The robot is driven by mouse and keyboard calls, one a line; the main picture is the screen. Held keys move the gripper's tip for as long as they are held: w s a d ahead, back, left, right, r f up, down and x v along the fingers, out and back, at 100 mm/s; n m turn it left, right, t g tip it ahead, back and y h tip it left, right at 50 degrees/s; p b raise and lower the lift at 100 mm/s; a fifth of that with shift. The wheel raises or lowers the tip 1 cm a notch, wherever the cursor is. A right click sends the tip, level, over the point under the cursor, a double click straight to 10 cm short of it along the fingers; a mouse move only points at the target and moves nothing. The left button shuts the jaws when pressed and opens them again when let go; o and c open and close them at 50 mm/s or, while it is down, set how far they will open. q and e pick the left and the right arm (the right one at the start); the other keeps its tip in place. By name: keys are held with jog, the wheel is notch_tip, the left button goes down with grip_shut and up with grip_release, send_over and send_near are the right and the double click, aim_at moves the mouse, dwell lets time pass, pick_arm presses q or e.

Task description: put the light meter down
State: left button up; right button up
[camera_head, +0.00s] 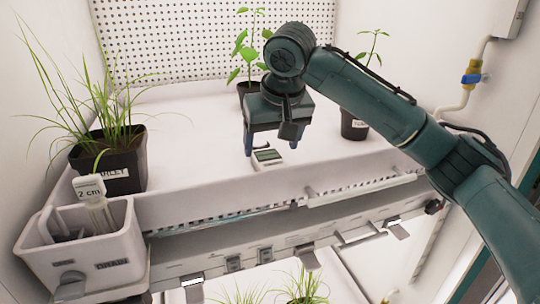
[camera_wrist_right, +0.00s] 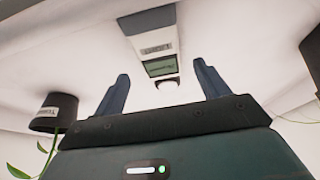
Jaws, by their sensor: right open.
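The light meter (camera_head: 267,157) is a small pale device with a dark display. It lies on the white chamber shelf (camera_head: 200,160) near its front edge. In the right wrist view the meter (camera_wrist_right: 158,50) shows between and beyond the two fingers, apart from both. My right gripper (camera_head: 270,146) is open and empty, just above and beside the meter in the head view. It also shows in the right wrist view (camera_wrist_right: 160,82) with its fingers spread wide. My left gripper is not in view.
A grassy potted plant (camera_head: 110,160) stands at the left. Two leafy potted plants, one behind my gripper (camera_head: 246,86) and one at the right (camera_head: 354,125), stand farther back. A white drain box (camera_head: 85,245) sits at the front left. A rail (camera_head: 360,188) runs along the shelf's front.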

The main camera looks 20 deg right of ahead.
jog(key=v, duration=0.7)
jog(key=shift+s+r, duration=0.2)
jog(key=shift+r, duration=0.1)
